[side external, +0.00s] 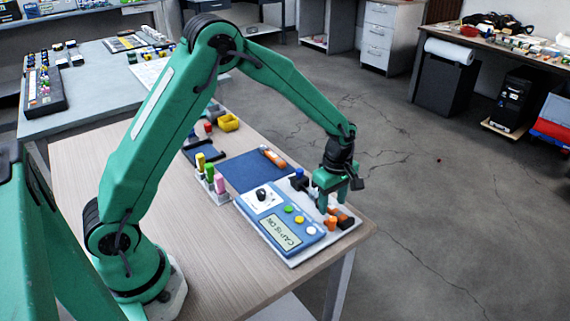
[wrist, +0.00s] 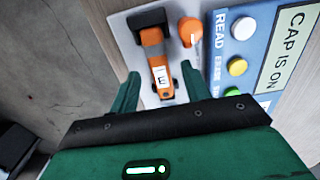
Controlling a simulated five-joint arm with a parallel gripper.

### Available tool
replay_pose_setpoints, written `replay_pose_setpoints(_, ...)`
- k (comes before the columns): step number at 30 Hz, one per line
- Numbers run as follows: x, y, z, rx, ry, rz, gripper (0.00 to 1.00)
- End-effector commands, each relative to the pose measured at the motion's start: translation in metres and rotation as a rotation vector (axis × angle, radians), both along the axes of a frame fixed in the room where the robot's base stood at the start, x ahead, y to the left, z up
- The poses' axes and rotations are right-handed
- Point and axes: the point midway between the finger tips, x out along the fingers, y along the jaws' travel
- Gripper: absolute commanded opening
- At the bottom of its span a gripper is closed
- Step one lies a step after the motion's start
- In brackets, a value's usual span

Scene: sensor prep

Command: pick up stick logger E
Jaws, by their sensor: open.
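Stick logger E (wrist: 156,62) is orange with a black end and a white label reading E. It lies on the pale board of the reader station, and its orange and black body shows in the side view (side external: 344,219). My gripper (wrist: 161,72) is open, with one green fingertip on each side of the logger's labelled end in the wrist view. I cannot tell how high the fingertips are above the board. In the side view my gripper (side external: 339,197) hangs over the board's far right part. A loose orange cap-like piece (wrist: 190,30) lies beside the logger.
The blue reader (side external: 283,226) with coloured buttons and a screen reading CAP IS ON sits close by. A white rack (side external: 216,192) holds yellow, green and pink sticks. Another orange stick (side external: 272,157) lies on a blue mat (side external: 240,172). The table's edge is near the logger.

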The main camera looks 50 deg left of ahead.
Motion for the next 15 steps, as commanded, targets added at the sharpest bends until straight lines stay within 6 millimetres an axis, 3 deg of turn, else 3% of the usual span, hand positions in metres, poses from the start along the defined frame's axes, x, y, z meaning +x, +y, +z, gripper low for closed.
replay_pose_setpoints(4,-0.0002,0.0001,-0.0101,0.0,0.001,0.0,0.47)
replay_pose_setpoints(15,0.0,0.0,-0.0108,0.0,-0.001,0.0,0.47)
